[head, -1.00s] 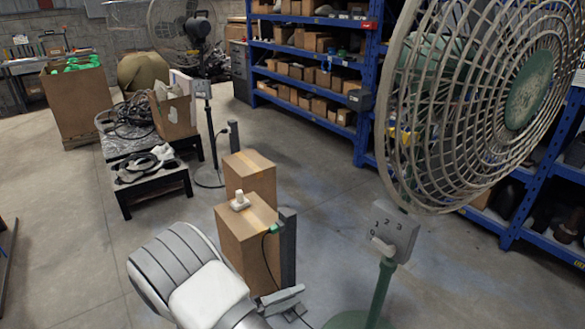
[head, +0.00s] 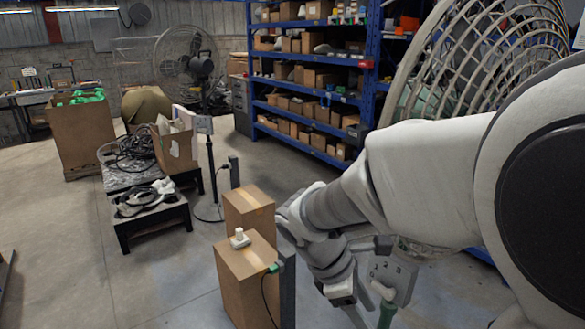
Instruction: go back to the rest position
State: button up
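My arm comes in from the right edge and reaches across the picture to a bend above the boxes' right side. Its end points downward there. My gripper (head: 343,293) is at the lower middle, to the right of the front cardboard box (head: 244,284) and close to the fan's grey control box. The fingers are too small and partly hidden to tell whether they are open. No held object is visible. A small white plug-like piece (head: 240,240) sits on top of the front box, apart from my gripper.
A big fan (head: 455,55) with a numbered control box (head: 392,276) stands right, partly behind my arm. Blue shelves (head: 315,95) line the back. Floor at lower left is clear.

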jog(key=s+r+m+t+y+p, duration=0.1)
jog(key=s+r+m+t+y, duration=0.2)
jog(key=r+m, duration=0.3)
jog(key=s+d+r+m+t+y+p, duration=0.1)
jog(key=s+r+m+t+y, duration=0.2)
jog(key=s+r+m, duration=0.3)
jog(key=m, duration=0.3)
jog(key=shift+d+m+p, duration=0.25)
jog(key=shift+m+p, duration=0.05)
jog(key=shift+m, duration=0.1)
